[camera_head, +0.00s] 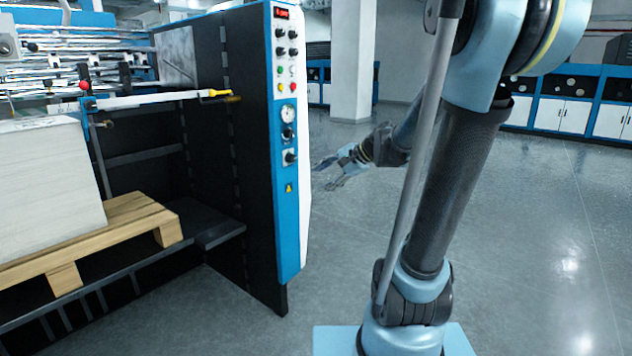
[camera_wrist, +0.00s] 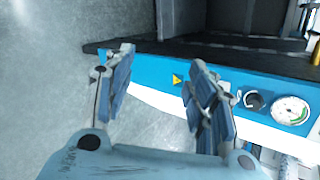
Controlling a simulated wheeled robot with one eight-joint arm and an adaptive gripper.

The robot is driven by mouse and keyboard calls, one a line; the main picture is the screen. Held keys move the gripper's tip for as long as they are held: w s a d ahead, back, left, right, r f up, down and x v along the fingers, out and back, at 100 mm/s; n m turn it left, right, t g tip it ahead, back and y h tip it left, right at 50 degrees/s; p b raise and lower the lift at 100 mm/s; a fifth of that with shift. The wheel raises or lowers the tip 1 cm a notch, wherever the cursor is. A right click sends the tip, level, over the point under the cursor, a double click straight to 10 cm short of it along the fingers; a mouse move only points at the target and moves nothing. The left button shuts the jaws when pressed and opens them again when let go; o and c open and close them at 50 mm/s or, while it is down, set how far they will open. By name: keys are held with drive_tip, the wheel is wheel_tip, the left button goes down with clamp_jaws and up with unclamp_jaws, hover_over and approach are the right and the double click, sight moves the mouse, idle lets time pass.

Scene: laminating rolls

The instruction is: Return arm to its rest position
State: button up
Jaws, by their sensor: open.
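My gripper (camera_head: 343,168) is at the end of my arm, in the middle of the head view, just right of the machine's blue and white control panel (camera_head: 285,150). In the wrist view my gripper (camera_wrist: 160,95) shows its two fingers spread apart with nothing between them. The panel's edge, with a yellow warning triangle (camera_wrist: 177,80) and a round gauge (camera_wrist: 290,110), lies beyond the fingers. I cannot tell the exact gap between my gripper and the panel. My arm bends down from the upper right and part of it hides the link behind.
A wooden pallet (camera_head: 120,222) with a white paper stack (camera_head: 45,185) stands inside the machine at left. A white pillar (camera_head: 351,60) and blue-and-white cabinets (camera_head: 565,113) stand at the back. The grey floor (camera_head: 540,240) at right is clear.

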drive_tip(key=s+d+f+n+g+h, duration=0.1)
drive_tip(key=s+d+f+n+h, duration=0.3)
drive_tip(key=s+d+f, duration=0.3)
drive_tip(key=s+d+f+n+g+h, duration=0.2)
drive_tip(key=s+d+f+n+h, duration=0.3)
drive_tip(key=s, duration=1.2)
drive_tip(key=d+f+n, duration=0.1)
drive_tip(key=d+f, duration=0.1)
drive_tip(key=d, duration=0.2)
drive_tip(key=shift+s+f, duration=0.2)
drive_tip(key=shift+s, duration=0.05)
drive_tip(key=shift+w+f, duration=0.2)
drive_tip(key=shift+w, duration=0.2)
